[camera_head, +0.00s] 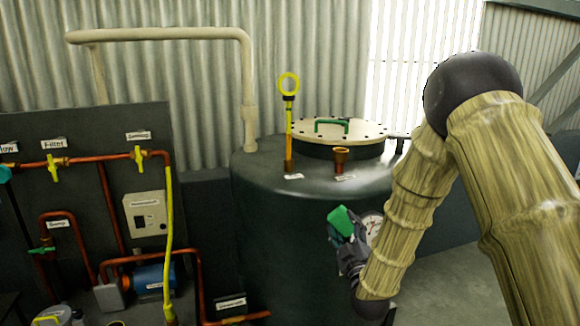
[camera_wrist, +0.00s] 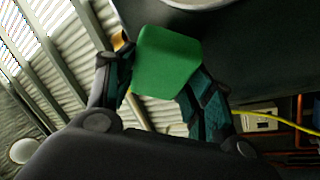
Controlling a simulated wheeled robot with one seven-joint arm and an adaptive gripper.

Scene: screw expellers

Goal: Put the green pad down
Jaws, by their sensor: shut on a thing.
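The green pad (camera_head: 342,221) is in my gripper (camera_head: 347,246), in front of the dark tank in the head view. In the wrist view the green pad (camera_wrist: 166,62) is a flat, roughly square piece between the two fingers of my gripper (camera_wrist: 158,82). The fingers are shut on its sides, and it is held in the air. The pad covers part of what lies behind it, and its far side is hidden.
The dark tank (camera_head: 270,225) has a bolted lid (camera_head: 330,130) with a green handle, a yellow-ringed dipstick (camera_head: 289,120) and a copper-coloured fitting (camera_head: 341,158). A round gauge (camera_head: 373,228) is beside my gripper. A panel with red pipes and a blue pump (camera_head: 152,278) stands left.

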